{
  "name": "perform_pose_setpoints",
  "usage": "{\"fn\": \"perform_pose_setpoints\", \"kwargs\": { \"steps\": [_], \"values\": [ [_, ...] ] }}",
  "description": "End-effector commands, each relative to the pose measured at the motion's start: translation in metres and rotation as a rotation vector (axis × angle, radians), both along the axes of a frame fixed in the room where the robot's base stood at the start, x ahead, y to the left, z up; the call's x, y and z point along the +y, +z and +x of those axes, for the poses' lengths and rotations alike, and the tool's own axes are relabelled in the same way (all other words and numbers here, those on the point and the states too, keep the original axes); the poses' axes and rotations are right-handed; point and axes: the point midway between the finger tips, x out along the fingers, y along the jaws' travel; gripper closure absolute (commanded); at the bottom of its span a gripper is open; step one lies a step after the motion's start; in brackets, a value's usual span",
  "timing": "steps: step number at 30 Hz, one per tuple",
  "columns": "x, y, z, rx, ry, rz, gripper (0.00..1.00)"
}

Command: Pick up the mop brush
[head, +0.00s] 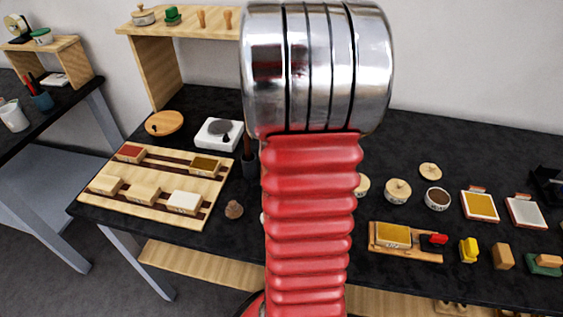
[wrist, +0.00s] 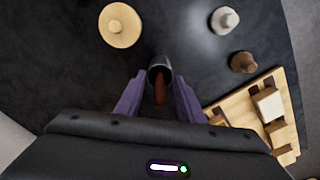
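The mop brush appears to be the reddish-brown handle (wrist: 160,92) standing in a dark cup (wrist: 153,68) in the wrist view. Its bristles cannot be made out. My gripper (wrist: 158,88) is open, with its two purple fingers spread on either side of the handle. A gap shows between each finger and the handle. In the head view, a dark cup (head: 249,165) with a dark upright handle (head: 248,135) shows at the left edge of my arm, partly hidden. My gripper is hidden behind my arm there.
A wooden tray (head: 157,207) with several blocks lies left of the cup. A brown knob-shaped piece (head: 234,209) stands in front. Lidded pots (head: 398,190) and pads (head: 480,206) stand to the right. A shelf (head: 155,65) rises behind.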

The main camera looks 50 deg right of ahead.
Motion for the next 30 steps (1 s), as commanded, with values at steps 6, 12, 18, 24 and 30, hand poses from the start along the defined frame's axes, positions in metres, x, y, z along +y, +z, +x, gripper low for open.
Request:
{"fn": "perform_pose_setpoints", "kwargs": {
  "steps": [6, 12, 18, 24, 30],
  "values": [
    [0.0, 0.0002, 0.0, 0.0, 0.0, 0.0, 0.7],
    [0.0, 0.0002, 0.0, 0.0, 0.0, 0.0, 0.84],
    [0.0, 0.0002, 0.0, 0.0, 0.0, 0.0, 0.98],
    [0.0, 0.0002, 0.0, 0.0, 0.0, 0.0, 1.0],
    [0.0, 0.0006, 0.0001, 0.0, 0.0, 0.0, 1.0]
  ]
}}
